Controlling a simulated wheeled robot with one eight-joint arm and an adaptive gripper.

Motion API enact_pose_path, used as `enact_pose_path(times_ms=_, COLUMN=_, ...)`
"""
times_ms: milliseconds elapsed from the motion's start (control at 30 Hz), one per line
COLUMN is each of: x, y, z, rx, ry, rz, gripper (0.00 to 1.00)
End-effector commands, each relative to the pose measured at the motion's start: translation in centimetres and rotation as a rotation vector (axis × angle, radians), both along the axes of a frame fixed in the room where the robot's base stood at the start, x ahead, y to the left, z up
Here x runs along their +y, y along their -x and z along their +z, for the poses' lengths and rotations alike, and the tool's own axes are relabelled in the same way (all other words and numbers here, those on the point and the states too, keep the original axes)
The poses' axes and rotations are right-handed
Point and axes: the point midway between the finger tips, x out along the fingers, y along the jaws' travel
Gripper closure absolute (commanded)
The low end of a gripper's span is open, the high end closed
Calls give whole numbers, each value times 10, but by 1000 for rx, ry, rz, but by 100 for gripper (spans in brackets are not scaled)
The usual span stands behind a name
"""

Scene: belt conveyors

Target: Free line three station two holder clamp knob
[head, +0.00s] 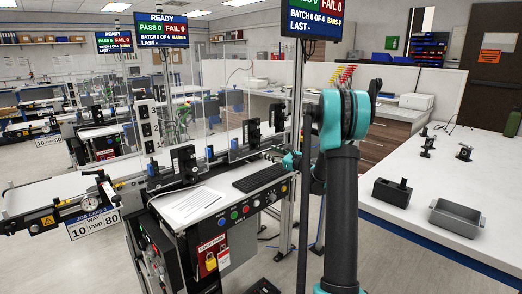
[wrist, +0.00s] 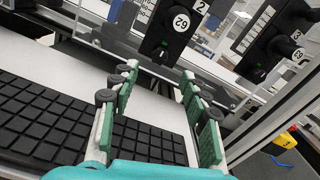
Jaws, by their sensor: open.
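In the wrist view a black holder (wrist: 165,28) with a white round tag, its digits tilted, stands at top centre beside a plate marked 2. A second black holder (wrist: 284,38) with a similar tag is at the right. In the head view black holders (head: 183,160) stand along the near line behind clear panels. My gripper (wrist: 160,76) is open and empty, its green-padded fingers pointing towards the first holder, apart from it. It also shows small in the head view (head: 278,156), partly hidden by my arm.
A black keyboard (head: 261,178) lies on the desk below my gripper. A metal post (head: 296,100) and clear panels (head: 222,110) stand close by. A control box with buttons (head: 250,206) fronts the desk. A white table (head: 470,180) with bins stands at the right.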

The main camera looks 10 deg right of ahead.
Motion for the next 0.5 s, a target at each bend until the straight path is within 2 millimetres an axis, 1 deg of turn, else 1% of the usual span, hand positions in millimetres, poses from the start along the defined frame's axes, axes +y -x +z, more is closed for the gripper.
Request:
enact_pose_path(times_ms=33, x=7, y=-9, z=0, rx=0, ry=0, rz=2, gripper=54)
enact_pose_path(times_ms=200, x=25, y=-33, z=0, rx=0, ry=0, rz=2, gripper=54)
enact_pose_path(times_ms=333, x=35, y=-47, z=0, rx=-1, ry=1, rz=0, gripper=54)
enact_pose_path(times_ms=500, x=42, y=-57, z=0, rx=-1, ry=1, rz=0, gripper=54)
